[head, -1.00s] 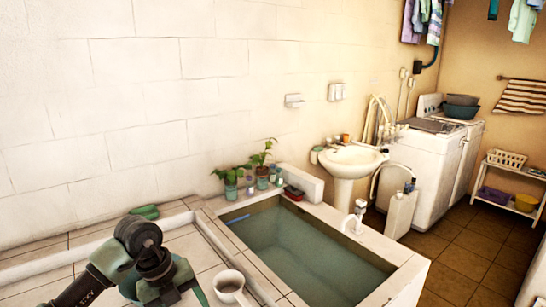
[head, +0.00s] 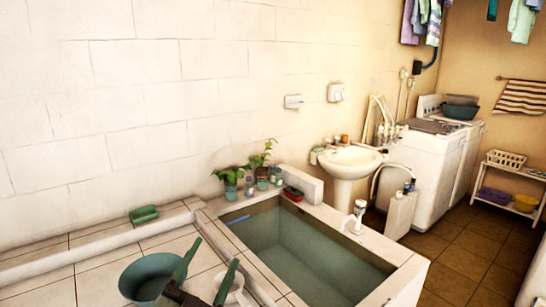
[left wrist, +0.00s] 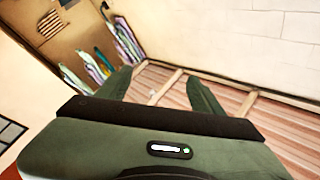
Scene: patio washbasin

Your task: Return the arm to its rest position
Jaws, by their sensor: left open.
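My left gripper (head: 213,253) is at the bottom of the head view, low in the picture, its two green fingers pointing up and apart. It is open, with nothing held between the fingers. In the left wrist view the fingers (left wrist: 160,90) are spread, with only room background between them. A teal bowl (head: 140,277) shows just left of the gripper on the tiled counter. A white cup (head: 238,297) shows beside the right finger and is partly hidden by it. My right gripper is not in view.
The tiled counter (head: 100,265) carries a green dish (head: 144,214) near the wall. A water-filled basin (head: 300,255) lies to the right, with potted plants (head: 230,180) at its back corner. A pedestal sink (head: 350,160) and a washing machine (head: 425,175) stand farther right.

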